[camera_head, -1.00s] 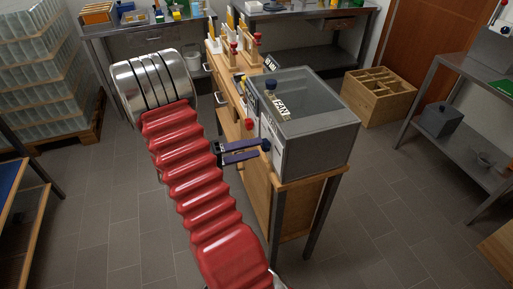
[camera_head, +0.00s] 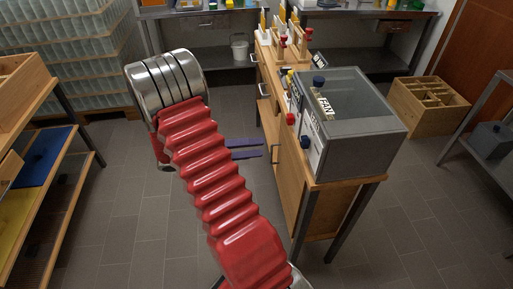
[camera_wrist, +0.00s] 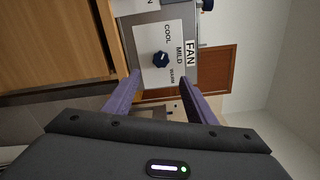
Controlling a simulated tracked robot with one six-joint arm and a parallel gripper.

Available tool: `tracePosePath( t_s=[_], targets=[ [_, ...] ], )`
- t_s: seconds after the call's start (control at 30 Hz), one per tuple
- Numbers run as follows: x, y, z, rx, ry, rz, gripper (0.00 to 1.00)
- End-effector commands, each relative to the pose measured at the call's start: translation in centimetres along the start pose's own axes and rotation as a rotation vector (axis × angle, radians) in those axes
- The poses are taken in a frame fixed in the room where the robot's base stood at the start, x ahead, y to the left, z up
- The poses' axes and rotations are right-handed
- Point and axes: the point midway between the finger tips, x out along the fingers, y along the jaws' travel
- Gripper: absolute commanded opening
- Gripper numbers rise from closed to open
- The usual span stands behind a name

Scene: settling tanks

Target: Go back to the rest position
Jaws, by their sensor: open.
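My gripper (camera_head: 262,148) shows beside my red arm in the head view, its two purple fingers spread and pointing right toward the wooden bench (camera_head: 291,185). Nothing is between the fingers. A grey tank box with a clear lid (camera_head: 352,130) stands on the bench, with a dark blue knob (camera_head: 305,142) on its side facing my gripper. In the wrist view the gripper fingers (camera_wrist: 160,88) frame the box's white panel (camera_wrist: 181,55), marked COOL, MILD, WARM and FAN. The blue knob (camera_wrist: 161,60) there stands apart from the fingers.
A wooden crate with compartments (camera_head: 428,108) stands on the floor at the right. A shelf with blue and yellow trays (camera_head: 40,155) is at the left. A white bucket (camera_head: 239,46) stands at the back. The tiled floor in front is open.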

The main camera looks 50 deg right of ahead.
Motion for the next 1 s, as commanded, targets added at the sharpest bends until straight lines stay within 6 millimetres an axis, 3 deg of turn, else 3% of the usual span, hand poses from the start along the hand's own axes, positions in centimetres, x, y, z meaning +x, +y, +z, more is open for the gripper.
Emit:
tracePosePath(
  t_s=[0.47,0.7,0.9,1.0],
  targets=[
    [0.1,0.0,0.0,0.004,0.000,0.000,0.51],
    [0.0,1.0,-0.2,0.145,0.011,0.038,0.51],
    [0.1,3.9,-3.9,0.378,0.139,0.129,0.51],
    [-0.2,4.5,-5.9,0.522,0.237,0.176,0.51]
  ],
)
